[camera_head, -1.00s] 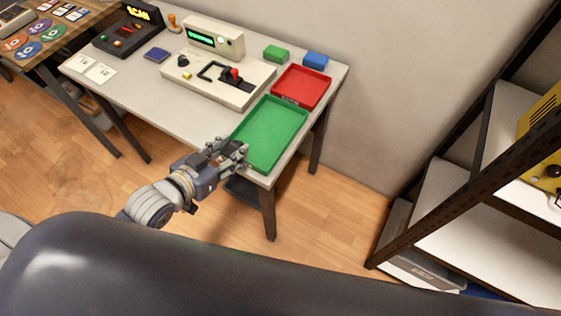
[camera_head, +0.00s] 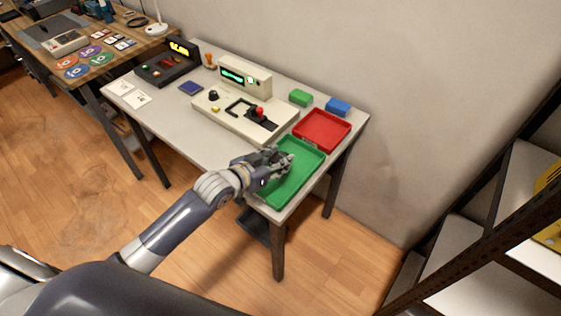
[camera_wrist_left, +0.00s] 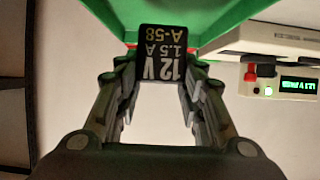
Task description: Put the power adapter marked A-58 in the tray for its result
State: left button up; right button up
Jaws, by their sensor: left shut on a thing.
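The black power adapter (camera_wrist_left: 162,55), printed "12 V 1.5 A A-58", shows upside down in the left wrist view between the fingers of my left gripper (camera_wrist_left: 160,85). My left gripper is shut on it. In the head view my left gripper (camera_head: 282,162) is over the left part of the green tray (camera_head: 292,190), and the adapter cannot be made out there. The red tray (camera_head: 322,131) lies behind the green one; both look empty where visible. A cream tester (camera_head: 245,112) with a lit green display stands left of the trays. My right gripper is not in view.
A green block (camera_head: 301,97) and a blue block (camera_head: 338,107) lie at the table's back edge. A black SCAN box (camera_head: 167,65), a dark blue pad (camera_head: 191,88) and white cards (camera_head: 130,95) are on the left. A dark shelf rack (camera_head: 480,240) stands at right.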

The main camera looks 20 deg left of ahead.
pick_arm(q)
jog(key=shift+w+d+f, duration=0.1)
jog(key=shift+w+d, duration=0.05)
jog(key=shift+w, duration=0.85)
jog(key=shift+f, duration=1.85)
jog(key=o, duration=1.1)
jog(key=shift+o, duration=0.2)
jog(key=shift+s+r, duration=0.15)
jog(key=v, duration=1.1)
jog(key=shift+s, duration=0.3)
jog(key=shift+r, duration=0.15)
